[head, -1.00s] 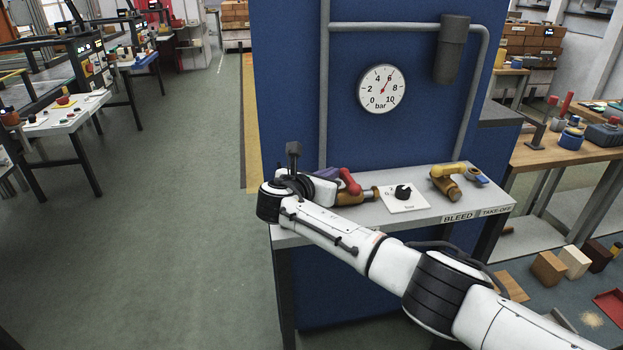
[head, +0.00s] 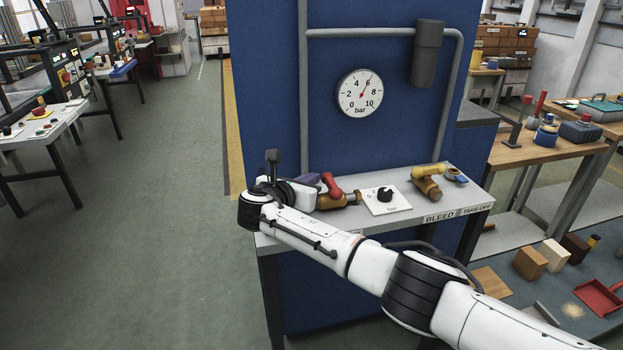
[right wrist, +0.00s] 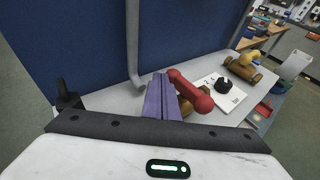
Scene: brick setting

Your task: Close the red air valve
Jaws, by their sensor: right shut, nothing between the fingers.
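The red air valve is a red lever (head: 331,187) on a brass body (head: 333,201), on the grey bench at the blue panel. Its lever lies slantwise, with a knobbed end. It also shows in the right wrist view (right wrist: 190,90). My right gripper (head: 311,179) has purple fingers, shut together and empty, just left of the red lever. In the right wrist view the fingers (right wrist: 160,92) stand close beside the lever; I cannot tell whether they touch it. The arm hides part of the valve's left side. My left gripper is not in view.
A white card with a black knob (head: 384,195) lies right of the valve. Beyond it is a yellow-handled brass valve (head: 427,173) above the BLEED label. A round gauge (head: 360,93) on the panel reads about 6 bar. A pipe (head: 303,90) rises behind the gripper.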

